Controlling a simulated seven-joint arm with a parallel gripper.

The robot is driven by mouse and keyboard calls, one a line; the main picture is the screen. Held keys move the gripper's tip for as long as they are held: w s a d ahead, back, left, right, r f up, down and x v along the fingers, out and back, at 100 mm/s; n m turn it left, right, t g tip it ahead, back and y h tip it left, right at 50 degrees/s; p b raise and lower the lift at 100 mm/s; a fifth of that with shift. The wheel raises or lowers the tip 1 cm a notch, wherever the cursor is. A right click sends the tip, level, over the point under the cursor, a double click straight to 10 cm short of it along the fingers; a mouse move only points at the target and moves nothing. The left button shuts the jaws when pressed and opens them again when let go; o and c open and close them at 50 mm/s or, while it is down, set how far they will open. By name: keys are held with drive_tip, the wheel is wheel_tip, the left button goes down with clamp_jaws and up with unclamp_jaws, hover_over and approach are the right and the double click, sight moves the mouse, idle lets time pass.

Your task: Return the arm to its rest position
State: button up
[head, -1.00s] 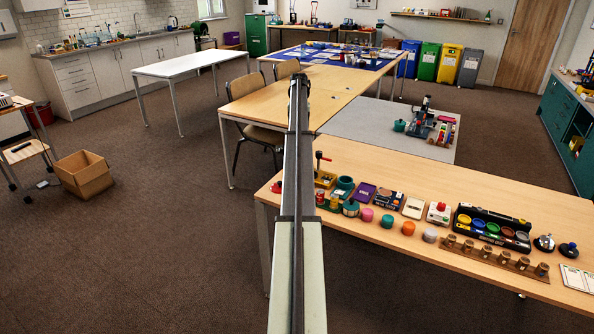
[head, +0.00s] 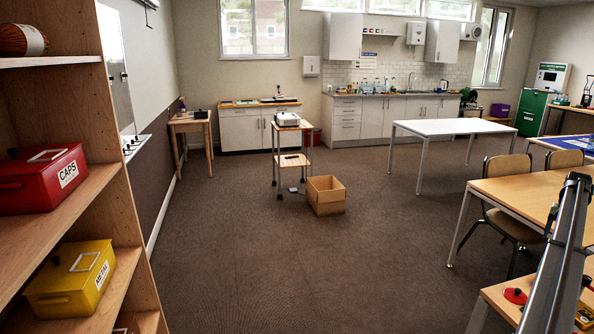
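My arm shows in the head view at the lower right. It is a long grey link running from the bottom edge up to a dark joint near the right edge. It passes in front of the wooden tables. No gripper fingers can be made out, so I cannot see whether my gripper is open or holds anything. A red round thing (head: 515,296) lies on the near table (head: 497,300), left of the arm.
A shelf (head: 60,238) at left holds a red CAPS box (head: 35,183) and a yellow METAL box (head: 70,280). A cardboard box (head: 326,197) stands by a trolley (head: 291,158). A chair (head: 510,225) stands at the wooden table. The middle floor is open.

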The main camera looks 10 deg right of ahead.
drive_tip(key=w+a+f+n, duration=0.1)
drive_tip(key=w+a+f, duration=0.45)
drive_tip(key=a, duration=0.65)
drive_tip(key=w+a+f+n, duration=0.2)
drive_tip(key=w+a+f, duration=0.3)
drive_tip(key=a, duration=0.6)
drive_tip(key=w+a+f+n, duration=0.1)
drive_tip(key=w+a+f, duration=0.4)
drive_tip(key=a, duration=0.7)
drive_tip(key=s+a+f+n, duration=0.2)
drive_tip(key=a+f, duration=0.2)
drive_tip(key=a, duration=0.9)
drive_tip(key=s+a+f+n, duration=0.15)
drive_tip(key=a+f, duration=0.35)
drive_tip(key=a, duration=0.7)
drive_tip(key=s+a+f+n, duration=0.15)
drive_tip(key=a+f, duration=0.25)
drive_tip(key=a, duration=0.9)
drive_tip(key=s+a+f+n, duration=0.35)
drive_tip(key=s+a, duration=1.15)
drive_tip(key=a, duration=0.5)
drive_tip(key=s+f+g, duration=0.3)
drive_tip(key=s+f, duration=0.7)
drive_tip(key=s, duration=0.5)
drive_tip(key=s+f+g, duration=0.3)
drive_tip(key=s+f, duration=0.8)
drive_tip(key=s, duration=0.3)
drive_tip(key=shift+s+d+g, duration=0.25)
drive_tip(key=shift+s+g, duration=0.1)
drive_tip(key=shift+g, duration=0.05)
